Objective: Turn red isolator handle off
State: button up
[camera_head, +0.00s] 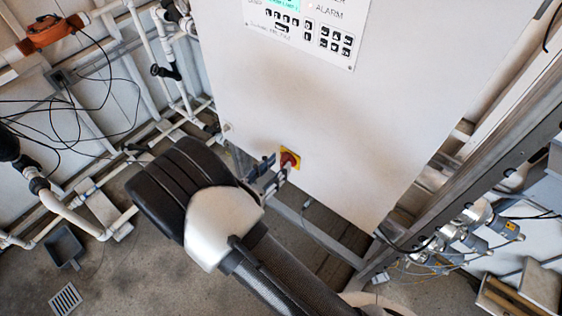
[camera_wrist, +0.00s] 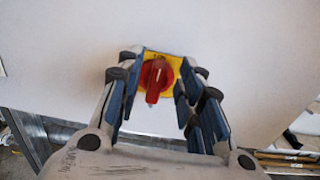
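The red isolator handle (camera_wrist: 154,81) sits on a yellow plate (camera_wrist: 174,63) on the front of a white cabinet. In the wrist view the handle's grip points straight down in the picture. My gripper (camera_wrist: 157,88) is open, with one finger on each side of the handle and a visible gap on both sides. In the head view the red handle (camera_head: 288,160) is near the cabinet's lower left edge. My gripper (camera_head: 268,172) is beside it, partly hidden by my arm. I cannot tell the exact depth between fingertips and handle.
The white cabinet (camera_head: 310,110) has a control panel (camera_head: 305,27) with buttons and a display at its top. White pipes (camera_head: 150,60) and black cables run on the left. A metal frame (camera_head: 470,170) with fittings stands on the right. Concrete floor lies below.

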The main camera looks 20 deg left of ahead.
aim_at(291, 157)
jog(key=shift+x, duration=1.3)
jog(key=shift+c, duration=0.3)
grip_shut()
